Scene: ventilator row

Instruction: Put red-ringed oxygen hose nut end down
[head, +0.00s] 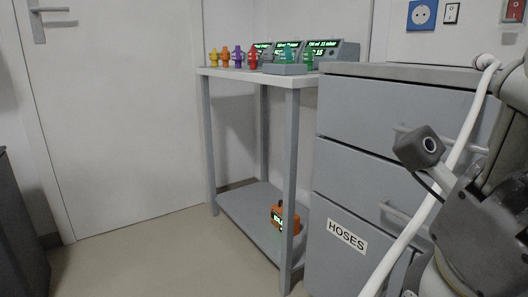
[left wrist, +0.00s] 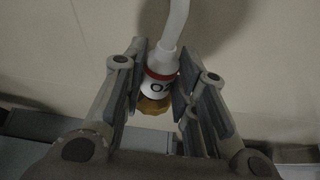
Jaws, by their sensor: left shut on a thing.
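In the left wrist view, my left gripper (left wrist: 157,95) is shut on the end of the white oxygen hose (left wrist: 173,28). The hose end (left wrist: 158,84) has a red ring and dark lettering on white, with a brass-coloured nut (left wrist: 152,106) beyond it. The nut sits between the fingers, partly hidden by them. My left gripper is not visible in the head view.
A grey drawer cabinet (head: 370,110) labelled HOSES stands at the right. Beside it, a grey table (head: 245,76) holds several coloured connectors (head: 238,56) and lit monitors (head: 323,49). An orange device (head: 284,217) sits on its lower shelf. Floor at left is clear.

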